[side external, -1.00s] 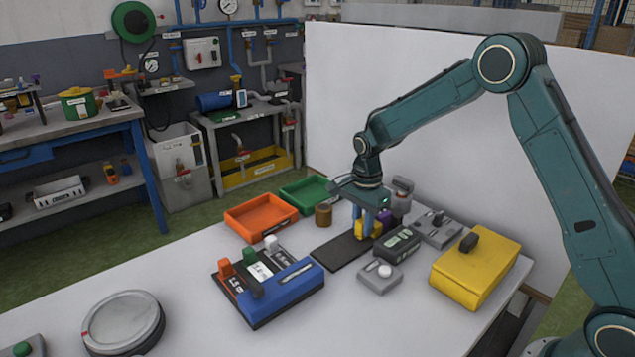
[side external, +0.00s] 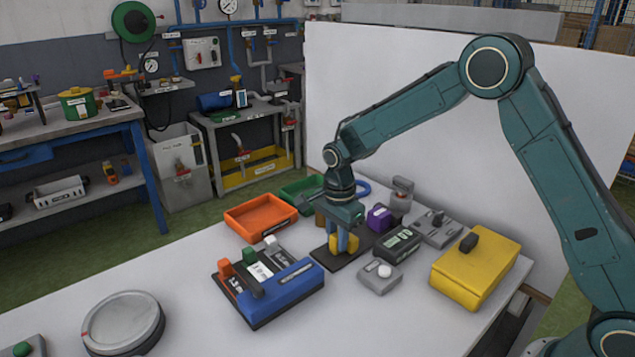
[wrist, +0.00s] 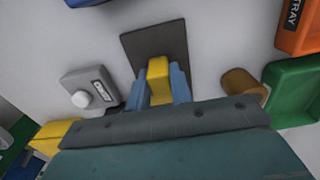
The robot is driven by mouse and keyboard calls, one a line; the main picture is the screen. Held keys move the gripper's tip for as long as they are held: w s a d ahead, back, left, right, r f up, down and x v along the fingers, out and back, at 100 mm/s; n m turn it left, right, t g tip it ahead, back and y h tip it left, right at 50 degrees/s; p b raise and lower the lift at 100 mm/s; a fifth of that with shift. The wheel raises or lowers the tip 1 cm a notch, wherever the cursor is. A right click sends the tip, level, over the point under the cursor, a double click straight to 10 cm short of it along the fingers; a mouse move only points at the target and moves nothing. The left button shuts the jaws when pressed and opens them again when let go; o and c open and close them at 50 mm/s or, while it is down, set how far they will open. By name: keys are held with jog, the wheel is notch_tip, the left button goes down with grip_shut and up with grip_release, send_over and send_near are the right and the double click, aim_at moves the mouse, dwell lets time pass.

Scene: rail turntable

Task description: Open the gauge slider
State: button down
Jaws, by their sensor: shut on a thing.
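A yellow block (side external: 344,244) sits on a long dark plate (side external: 322,254) on the table. A purple block (side external: 379,217) stands at the plate's far right end, apart from the yellow one. My gripper (side external: 342,246) points down with its blue fingers shut on the yellow block. In the wrist view, the yellow block (wrist: 158,78) lies between the two fingers, and bare dark plate (wrist: 150,43) shows beyond it. The purple block is not seen in the wrist view.
A blue switch box (side external: 275,290) is at the left and an orange tray (side external: 260,217) behind it. A grey button box (side external: 379,278) and a dark display unit (side external: 398,245) stand close on the right. A brown cylinder (wrist: 243,84) is near my gripper. Open table lies in front.

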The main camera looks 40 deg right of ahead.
aim_at(336, 235)
jog(key=c, duration=1.4)
grip_release()
jog(key=shift+a, duration=0.35)
jog(key=shift+o, duration=0.8)
jog(key=shift+d, duration=0.15)
jog(key=shift+r, duration=0.1)
notch_tip(336, 235, up, 14)
